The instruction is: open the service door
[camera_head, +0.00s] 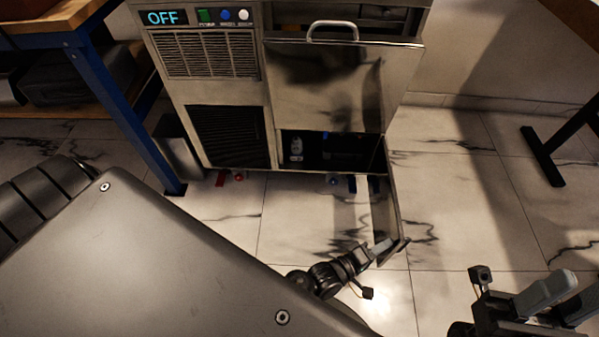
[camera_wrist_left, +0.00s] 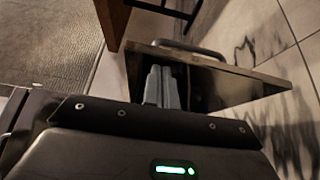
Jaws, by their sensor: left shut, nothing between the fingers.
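The service door (camera_head: 384,218) is the low metal panel at the right of the steel machine. It stands swung out toward me, with the dark compartment (camera_head: 340,148) behind it open. My left gripper (camera_head: 383,247) is shut and empty, its fingertips at the door's free edge, on the inner side. In the left wrist view, the shut fingers (camera_wrist_left: 162,87) overlap the dark inner face of the door (camera_wrist_left: 225,88), and a bar handle (camera_wrist_left: 190,48) shows beyond its edge. Whether the fingers touch the door I cannot tell. My right gripper (camera_head: 563,297) looks open and empty at bottom right, away from the door.
The machine (camera_head: 205,87) has an "OFF" display (camera_head: 167,17), buttons and an upper panel with a handle (camera_head: 333,30). A small white bottle (camera_head: 296,148) stands in the compartment. A blue-legged bench (camera_head: 122,105) is at left. A dark table foot (camera_head: 541,157) is at right. Floor right of the door is clear.

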